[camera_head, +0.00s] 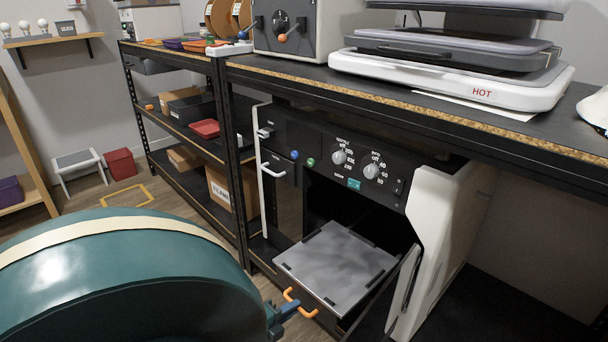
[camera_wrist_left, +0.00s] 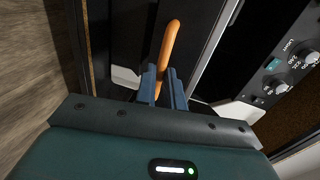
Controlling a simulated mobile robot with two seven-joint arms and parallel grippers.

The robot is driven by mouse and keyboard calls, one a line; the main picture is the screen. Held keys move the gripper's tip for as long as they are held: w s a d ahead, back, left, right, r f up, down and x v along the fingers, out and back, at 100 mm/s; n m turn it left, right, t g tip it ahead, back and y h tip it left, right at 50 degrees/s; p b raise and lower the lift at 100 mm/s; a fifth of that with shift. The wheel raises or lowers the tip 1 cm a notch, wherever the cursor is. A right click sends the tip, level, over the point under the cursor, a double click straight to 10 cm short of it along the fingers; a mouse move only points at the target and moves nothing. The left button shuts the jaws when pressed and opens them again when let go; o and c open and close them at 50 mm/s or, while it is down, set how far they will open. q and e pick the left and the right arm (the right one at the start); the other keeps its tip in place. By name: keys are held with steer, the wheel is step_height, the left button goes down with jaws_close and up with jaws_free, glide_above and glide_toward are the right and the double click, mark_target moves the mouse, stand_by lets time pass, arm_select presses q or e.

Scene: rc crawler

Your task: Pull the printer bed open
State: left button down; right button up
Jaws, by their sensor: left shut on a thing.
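The printer (camera_head: 325,148) is a black and white machine with two knobs, standing under the bench top. Its grey square bed (camera_head: 337,265) shows in the open front and sticks out toward me. An orange handle (camera_head: 290,296) is at the front left of the bed. My left gripper (camera_head: 284,311) is shut on this handle, low in the head view. In the left wrist view, the orange handle (camera_wrist_left: 168,45) stands up between the blue fingers of the left gripper (camera_wrist_left: 163,78). My right gripper is not in view.
A dark door (camera_head: 383,300) stands swung open right of the bed, close to it. A white-and-grey press (camera_head: 450,70) marked HOT sits on the bench top. Shelves with boxes (camera_head: 222,187) are at the left. The floor (camera_head: 95,195) farther left has free room.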

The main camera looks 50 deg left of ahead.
arm_select(q)
steer(key=shift+s, duration=0.5)
steer(key=c, duration=1.5)
jaws_free()
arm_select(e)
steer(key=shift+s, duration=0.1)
arm_select(q)
steer(key=p+v, duration=0.3)
steer(key=v, duration=1)
steer(key=shift+d+r, duration=0.1)
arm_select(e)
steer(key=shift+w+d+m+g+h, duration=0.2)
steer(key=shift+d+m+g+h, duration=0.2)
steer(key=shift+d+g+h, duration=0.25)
arm_select(q)
steer(key=shift+s, duration=0.1)
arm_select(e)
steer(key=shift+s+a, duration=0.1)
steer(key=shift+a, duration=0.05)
